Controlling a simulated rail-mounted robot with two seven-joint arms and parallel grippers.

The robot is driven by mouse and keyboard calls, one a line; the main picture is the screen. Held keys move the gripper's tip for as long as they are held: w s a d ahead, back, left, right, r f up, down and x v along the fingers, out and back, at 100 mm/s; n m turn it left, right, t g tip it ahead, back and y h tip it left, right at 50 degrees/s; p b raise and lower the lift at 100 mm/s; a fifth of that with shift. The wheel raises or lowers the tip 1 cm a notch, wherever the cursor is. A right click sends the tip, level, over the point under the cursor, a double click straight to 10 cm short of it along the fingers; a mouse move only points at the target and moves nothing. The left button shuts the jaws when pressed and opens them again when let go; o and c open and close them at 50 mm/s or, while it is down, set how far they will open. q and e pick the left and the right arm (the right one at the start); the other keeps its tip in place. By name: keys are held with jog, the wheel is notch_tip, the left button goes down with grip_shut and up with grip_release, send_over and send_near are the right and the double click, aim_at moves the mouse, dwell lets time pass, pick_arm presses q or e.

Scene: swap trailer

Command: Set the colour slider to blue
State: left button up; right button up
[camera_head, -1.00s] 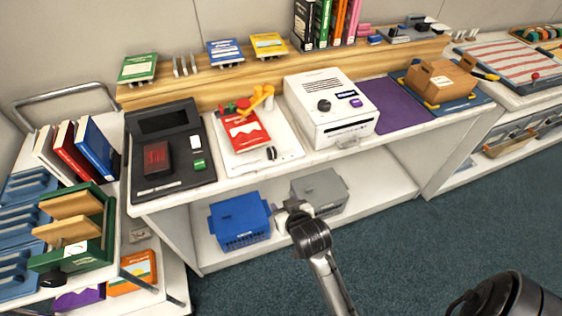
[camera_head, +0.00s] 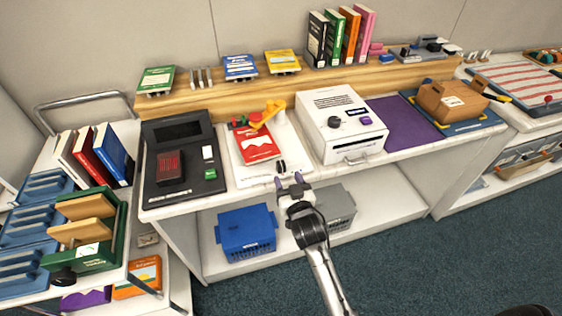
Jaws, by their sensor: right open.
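I cannot clearly make out a colour slider or its setting. A small dark knob (camera_head: 280,167) sits near the front edge of a white board (camera_head: 249,176) on the counter. My left gripper is out of view.
A black device with a dark screen (camera_head: 178,132) stands left of the board. A white box with knobs (camera_head: 350,146) stands right, beside a purple mat (camera_head: 401,124). Blue (camera_head: 246,229) and grey (camera_head: 335,206) baskets sit on the lower shelf. A book cart (camera_head: 147,250) is at left.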

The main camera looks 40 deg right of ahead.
aim_at(281, 163)
jog(key=x, duration=0.7)
jog(key=shift+w+p, duration=0.15)
jog(key=shift+p, duration=0.2)
grip_shut()
